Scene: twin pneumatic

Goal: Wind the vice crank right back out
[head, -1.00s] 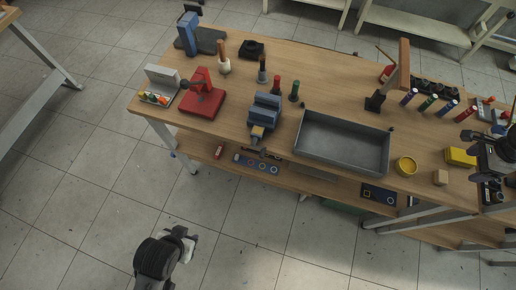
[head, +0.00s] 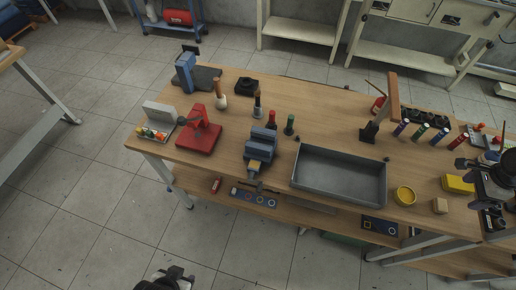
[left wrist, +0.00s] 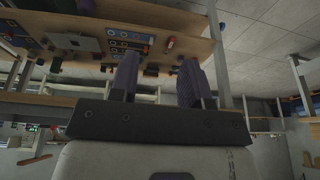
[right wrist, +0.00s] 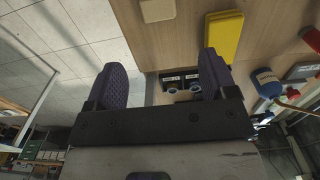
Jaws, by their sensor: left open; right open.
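The blue vice (head: 262,141) stands at the front edge of the workbench. Its crank (head: 259,186) hangs at the front, below the tan screw end, small and hard to read at this size. My left gripper (head: 174,279) is at the bottom edge of the head view, partly cut off, over the floor and well short of the bench. In the left wrist view its fingers (left wrist: 160,75) are apart and empty, facing the bench and lower shelf. My right gripper (right wrist: 162,65) is open and empty near the bench's right front, close to the yellow box (right wrist: 224,35).
A grey tray (head: 341,203) lies right of the vice, and a red stand (head: 199,139) is to its left. Screwdriver-like handles (head: 289,124) stand behind it. The lower shelf holds a blue panel (head: 253,197).

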